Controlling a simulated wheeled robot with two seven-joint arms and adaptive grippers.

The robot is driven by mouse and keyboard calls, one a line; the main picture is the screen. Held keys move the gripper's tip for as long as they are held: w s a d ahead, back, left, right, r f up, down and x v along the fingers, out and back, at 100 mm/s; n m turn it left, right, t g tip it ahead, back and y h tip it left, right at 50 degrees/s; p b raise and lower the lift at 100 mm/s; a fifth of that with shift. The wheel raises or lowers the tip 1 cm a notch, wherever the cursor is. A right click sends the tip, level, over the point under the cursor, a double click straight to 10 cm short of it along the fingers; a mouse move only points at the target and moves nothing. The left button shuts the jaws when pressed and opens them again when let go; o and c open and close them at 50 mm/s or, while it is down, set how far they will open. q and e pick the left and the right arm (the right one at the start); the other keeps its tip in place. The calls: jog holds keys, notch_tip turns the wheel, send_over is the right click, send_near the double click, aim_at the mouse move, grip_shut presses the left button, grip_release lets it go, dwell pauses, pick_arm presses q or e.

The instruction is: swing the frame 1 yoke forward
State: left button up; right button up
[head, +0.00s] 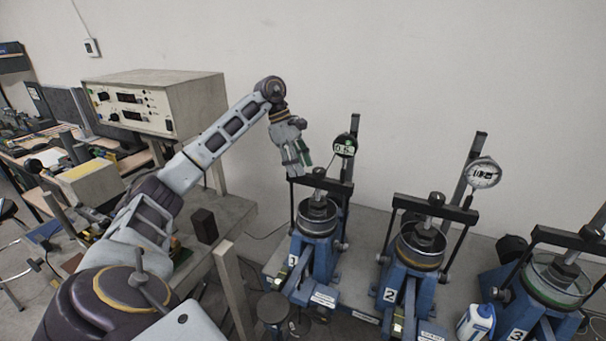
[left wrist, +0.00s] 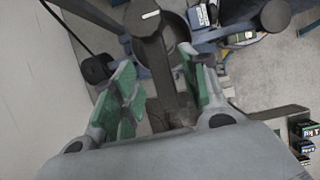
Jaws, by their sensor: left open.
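Frame 1 (head: 312,250) is a blue stand marked 1, the leftmost of the row. Its yoke (head: 325,184) is a black crossbar on side arms above a round cell (head: 318,215). My left gripper (head: 299,163) is at the left end of this crossbar, fingers pointing down. In the left wrist view my left gripper (left wrist: 160,70) is open, with green pads on both sides of a dark bar (left wrist: 153,45) that looks like part of the yoke. I cannot tell whether the pads touch it. My right gripper is out of view.
Frame 2 (head: 410,270) and frame 3 (head: 545,290), with similar black yokes, stand to the right. A dial gauge (head: 345,145) is just behind the frame 1 yoke. A beige instrument box (head: 160,100) is at left.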

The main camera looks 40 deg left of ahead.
pick_arm(q)
jog(key=shift+p+x, duration=0.3)
jog(key=shift+x, duration=1.5)
jog(key=shift+c, duration=0.2)
grip_shut()
